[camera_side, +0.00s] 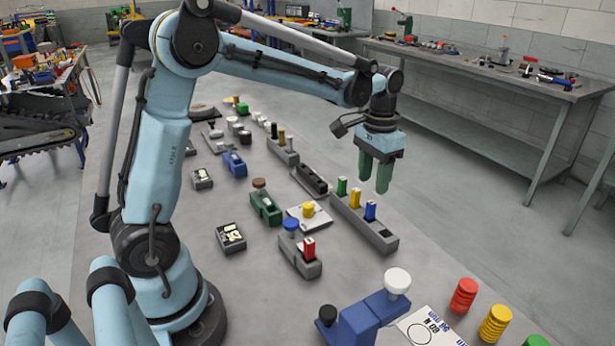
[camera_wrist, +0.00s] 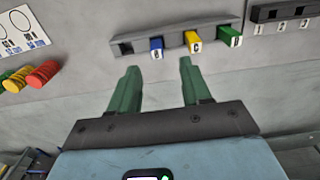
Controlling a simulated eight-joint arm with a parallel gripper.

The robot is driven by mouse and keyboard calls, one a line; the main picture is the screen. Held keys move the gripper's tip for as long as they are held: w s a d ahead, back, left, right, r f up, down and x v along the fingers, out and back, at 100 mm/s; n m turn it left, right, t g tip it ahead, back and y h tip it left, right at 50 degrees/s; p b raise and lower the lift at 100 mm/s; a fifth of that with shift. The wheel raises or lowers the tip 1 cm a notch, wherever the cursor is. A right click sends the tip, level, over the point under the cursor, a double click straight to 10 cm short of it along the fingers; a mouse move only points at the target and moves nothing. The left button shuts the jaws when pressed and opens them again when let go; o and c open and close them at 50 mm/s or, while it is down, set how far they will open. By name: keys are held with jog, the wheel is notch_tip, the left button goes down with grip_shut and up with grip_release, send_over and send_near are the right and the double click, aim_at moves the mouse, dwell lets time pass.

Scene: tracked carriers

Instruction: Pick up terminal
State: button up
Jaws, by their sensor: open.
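A grey carrier (camera_side: 383,240) holds a green terminal (camera_side: 342,186), a yellow terminal (camera_side: 355,198) and a blue terminal (camera_side: 371,211), with an empty slot at its near end. In the wrist view the blue (camera_wrist: 156,47), yellow (camera_wrist: 193,42) and green (camera_wrist: 230,37) terminals stand in the carrier (camera_wrist: 174,42), beyond the fingertips; the end faces bear letters. My gripper (camera_side: 374,183), with green fingers, hangs open and empty above and near this row. It is open in the wrist view (camera_wrist: 158,66). A red terminal (camera_side: 309,248) stands in another grey carrier (camera_side: 304,267).
A dark carrier (camera_side: 310,180) lies behind the row. A white plate with a yellow knob (camera_side: 308,210), a green block (camera_side: 266,208) and a blue fixture (camera_side: 362,318) are nearby. Red (camera_side: 464,296) and yellow (camera_side: 495,323) ribbed pieces stand front right. The table right of the row is clear.

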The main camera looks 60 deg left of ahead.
aim_at(372, 202)
jog(key=shift+d+f, duration=0.15)
jog(key=shift+f, duration=1.6)
jog(key=shift+d+f, duration=0.1)
jog(key=shift+f, duration=1.65)
jog(key=shift+c, duration=0.5)
grip_shut()
